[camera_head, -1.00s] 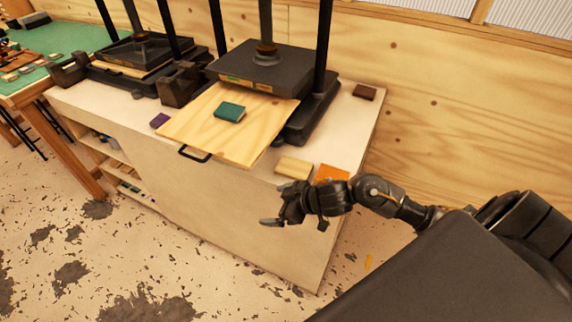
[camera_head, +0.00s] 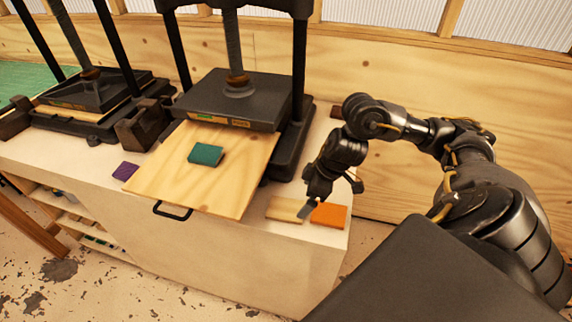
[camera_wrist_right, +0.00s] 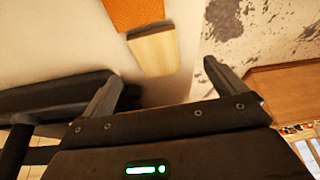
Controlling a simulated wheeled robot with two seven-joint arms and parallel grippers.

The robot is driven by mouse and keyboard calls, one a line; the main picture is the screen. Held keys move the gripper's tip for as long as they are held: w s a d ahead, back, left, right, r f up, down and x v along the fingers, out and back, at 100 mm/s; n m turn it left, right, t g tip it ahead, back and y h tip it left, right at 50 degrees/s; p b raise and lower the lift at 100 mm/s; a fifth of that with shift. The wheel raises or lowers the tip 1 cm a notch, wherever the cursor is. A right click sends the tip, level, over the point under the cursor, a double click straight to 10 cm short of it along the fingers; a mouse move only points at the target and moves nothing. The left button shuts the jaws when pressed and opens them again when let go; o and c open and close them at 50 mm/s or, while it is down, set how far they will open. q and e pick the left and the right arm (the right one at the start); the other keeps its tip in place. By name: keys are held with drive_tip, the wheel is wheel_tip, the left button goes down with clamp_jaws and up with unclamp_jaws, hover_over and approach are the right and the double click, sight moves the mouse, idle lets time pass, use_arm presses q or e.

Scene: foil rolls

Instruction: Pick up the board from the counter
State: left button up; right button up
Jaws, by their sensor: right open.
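A light wooden board (camera_head: 235,180) lies on the counter (camera_head: 60,158), its back part under the plate of a black press. A teal block (camera_head: 206,154) rests on the board. A black handle (camera_head: 172,210) shows at the board's front edge. My right gripper (camera_head: 330,197) is open, above the counter's right end, to the right of the board and close over a cream block (camera_head: 286,208) and an orange block (camera_head: 328,215). In the right wrist view the open fingers (camera_wrist_right: 163,85) have nothing between them; the cream block (camera_wrist_right: 154,52) lies beyond. My left gripper is not in view.
The press (camera_head: 233,100) stands over the board's back part, with dark uprights at both sides. A second press (camera_head: 90,98) stands to the left. A small purple block (camera_head: 126,171) lies left of the board. A wooden wall (camera_head: 400,75) closes the back.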

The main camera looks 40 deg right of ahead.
sight(291, 209)
drive_tip(key=x, duration=0.2)
drive_tip(key=shift+w+a+f, duration=0.15)
drive_tip(key=shift+w+f, duration=0.15)
drive_tip(key=shift+w, duration=0.05)
drive_tip(key=shift+w+f, duration=0.1)
drive_tip(key=shift+f, duration=0.1)
drive_tip(key=x, duration=0.5)
drive_tip(key=shift+w, duration=0.2)
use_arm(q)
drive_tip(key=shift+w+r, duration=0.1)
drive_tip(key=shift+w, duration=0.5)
use_arm(e)
drive_tip(key=shift+c, duration=0.3)
drive_tip(key=c, duration=1)
drive_tip(key=shift+r, duration=0.2)
